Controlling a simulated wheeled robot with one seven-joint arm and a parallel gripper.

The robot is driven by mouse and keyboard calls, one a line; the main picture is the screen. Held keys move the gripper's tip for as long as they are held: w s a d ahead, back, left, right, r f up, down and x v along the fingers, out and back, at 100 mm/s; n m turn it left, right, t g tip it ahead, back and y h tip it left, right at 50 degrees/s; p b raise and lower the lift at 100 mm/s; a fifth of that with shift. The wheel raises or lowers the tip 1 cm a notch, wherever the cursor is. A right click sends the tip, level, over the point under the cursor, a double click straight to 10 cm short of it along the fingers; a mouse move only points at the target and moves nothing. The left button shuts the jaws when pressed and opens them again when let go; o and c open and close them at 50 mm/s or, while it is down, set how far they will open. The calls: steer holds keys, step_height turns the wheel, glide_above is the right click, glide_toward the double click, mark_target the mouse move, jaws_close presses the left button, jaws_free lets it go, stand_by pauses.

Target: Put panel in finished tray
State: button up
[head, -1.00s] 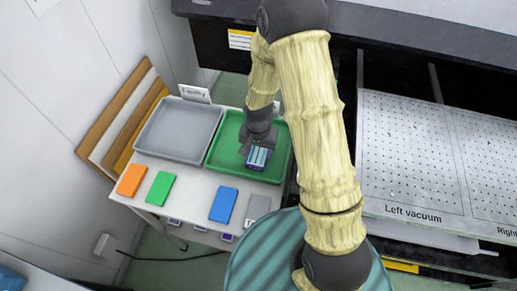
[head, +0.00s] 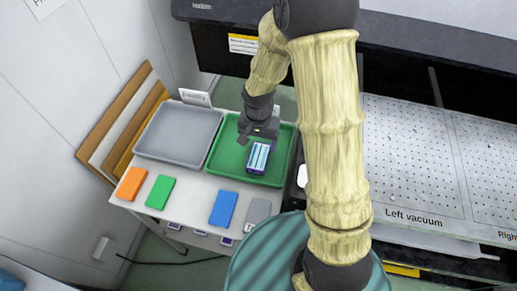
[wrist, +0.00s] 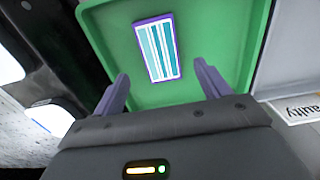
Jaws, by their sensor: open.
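The panel (head: 259,157), a small rectangle with teal and white stripes and a purple edge, lies in the green tray (head: 231,165). In the wrist view the panel (wrist: 157,48) rests on the floor of the green tray (wrist: 110,40), apart from the tray walls. My gripper (head: 258,138) is above the tray, at the panel's far end. In the wrist view my gripper (wrist: 165,88) is open and empty, its two fingers spread with the panel ahead of them and not touched.
A grey tray (head: 178,133) stands left of the green one, with a sign behind it. Orange (head: 131,184), green (head: 160,192), blue (head: 223,208) and grey (head: 257,213) blocks line the table's front. The perforated vacuum bed (head: 410,150) is at the right.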

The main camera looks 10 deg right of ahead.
step_height(320, 180, up, 6)
steer(key=shift+f, duration=0.25)
stand_by(0.5)
steer(key=s+d+r+n+t, duration=0.2)
steer(key=s+d+r+n, duration=0.2)
steer(key=s+d+r, duration=0.2)
steer(key=s+d, duration=0.2)
steer(key=s, duration=0.1)
steer(key=shift+s+t, duration=0.3)
steer(key=shift+s, duration=0.1)
steer(key=shift+r, duration=0.1)
steer(key=p+v, duration=0.3)
steer(key=shift+w+r, duration=0.1)
steer(key=shift+w, duration=0.25)
